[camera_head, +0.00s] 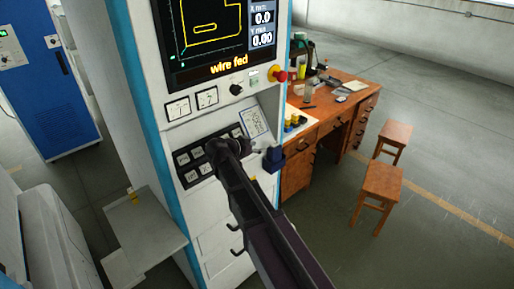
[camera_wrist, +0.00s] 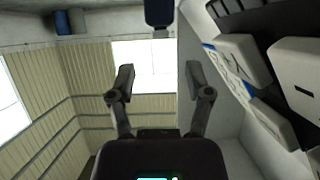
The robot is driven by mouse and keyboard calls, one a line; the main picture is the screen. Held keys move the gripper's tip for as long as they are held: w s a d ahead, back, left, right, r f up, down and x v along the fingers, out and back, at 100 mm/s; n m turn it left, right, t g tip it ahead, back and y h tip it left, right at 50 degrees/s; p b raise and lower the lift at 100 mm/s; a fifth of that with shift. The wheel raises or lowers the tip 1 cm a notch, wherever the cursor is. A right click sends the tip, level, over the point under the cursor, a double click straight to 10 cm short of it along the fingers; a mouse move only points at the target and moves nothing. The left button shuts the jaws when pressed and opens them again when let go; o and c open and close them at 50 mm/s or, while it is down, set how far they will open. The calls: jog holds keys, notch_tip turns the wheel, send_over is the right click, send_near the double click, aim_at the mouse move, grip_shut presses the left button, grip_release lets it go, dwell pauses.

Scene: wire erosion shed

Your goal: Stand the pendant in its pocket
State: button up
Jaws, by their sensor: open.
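A dark blue block (camera_head: 273,160) is at the right edge of the machine's control panel, just right of my gripper. I cannot tell whether it is the pendant or its pocket. A dark blue block also shows at the top of the wrist view (camera_wrist: 159,12), beyond the fingertips and between their lines. My gripper (camera_head: 236,147) is in front of the lower panel keys and hides some of them. In the wrist view its two fingers (camera_wrist: 160,80) are spread apart with nothing between them. No other thing is clearly a pendant.
The machine's screen (camera_head: 215,35) reads "wire fed". A red stop knob (camera_head: 279,76) juts out below it. Large panel keys (camera_wrist: 240,60) are close by on the right of the wrist view. A wooden desk (camera_head: 333,128) and two stools (camera_head: 380,182) stand right; floor beyond is clear.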

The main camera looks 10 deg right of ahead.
jog(key=s+d+f+n+g+y, duration=0.2)
jog(key=s+d+f+n+y, duration=0.1)
jog(key=s, duration=0.4)
jog(key=s+d+f+n+g+y, duration=0.2)
jog(key=s+f+n+g+y, duration=0.1)
jog(key=s, duration=0.5)
jog(key=s+d+f+n+g+y, duration=0.2)
jog(key=s+d+f+n+y, duration=0.1)
jog(key=s, duration=0.4)
jog(key=shift+s+d+f+n+g+y, duration=0.3)
jog(key=shift+s+d+f+n+y, duration=0.1)
jog(key=shift+f+n+y, duration=0.45)
jog(key=shift+c, duration=0.6)
